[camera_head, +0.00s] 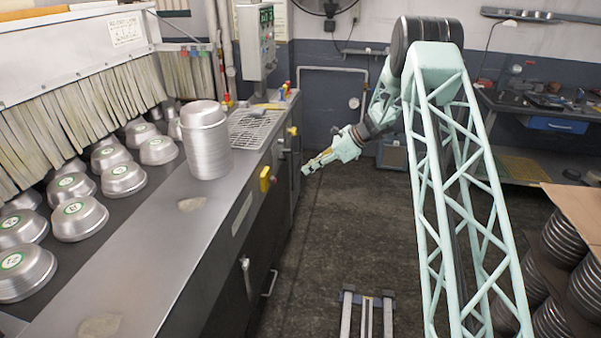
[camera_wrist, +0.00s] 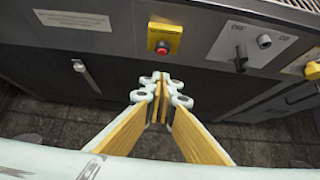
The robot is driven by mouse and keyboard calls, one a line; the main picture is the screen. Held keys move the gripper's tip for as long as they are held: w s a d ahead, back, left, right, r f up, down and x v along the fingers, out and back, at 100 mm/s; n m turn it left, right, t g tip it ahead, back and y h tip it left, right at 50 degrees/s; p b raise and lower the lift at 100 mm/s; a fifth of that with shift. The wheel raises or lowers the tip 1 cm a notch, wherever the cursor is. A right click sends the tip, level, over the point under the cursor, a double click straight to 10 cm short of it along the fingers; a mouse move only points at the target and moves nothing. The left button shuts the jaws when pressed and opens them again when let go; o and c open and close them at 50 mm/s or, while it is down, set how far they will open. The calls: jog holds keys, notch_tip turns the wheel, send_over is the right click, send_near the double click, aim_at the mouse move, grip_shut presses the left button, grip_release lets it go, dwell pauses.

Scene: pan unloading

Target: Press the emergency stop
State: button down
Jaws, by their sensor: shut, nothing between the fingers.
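The emergency stop is a red button (camera_wrist: 163,48) on a yellow box (camera_wrist: 165,37), fixed to the dark front of the machine in the wrist view. In the head view the yellow box (camera_head: 265,179) shows on the machine's side edge, and its red button cannot be made out. My gripper (camera_wrist: 161,77) is shut and empty, its fingertips pointing at the machine front just below the button in the picture. The gap between fingertips and button is hard to judge. In the head view my gripper (camera_head: 306,171) is right of the machine, apart from it.
A stack of pans (camera_head: 205,140) stands on the steel counter (camera_head: 163,225), beside several upturned pans on the conveyor. A second yellow box (camera_wrist: 313,67) and a black knob (camera_wrist: 264,41) sit right of the button. Stacked pans (camera_head: 563,243) stand at right.

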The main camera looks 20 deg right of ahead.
aim_at(273, 180)
jog(key=a+r+b+x, duration=0.1)
jog(key=r+b+x, duration=0.1)
jog(key=x, duration=1)
jog(key=shift+w+a+f, duration=0.2)
jog(key=shift+w+a, duration=0.25)
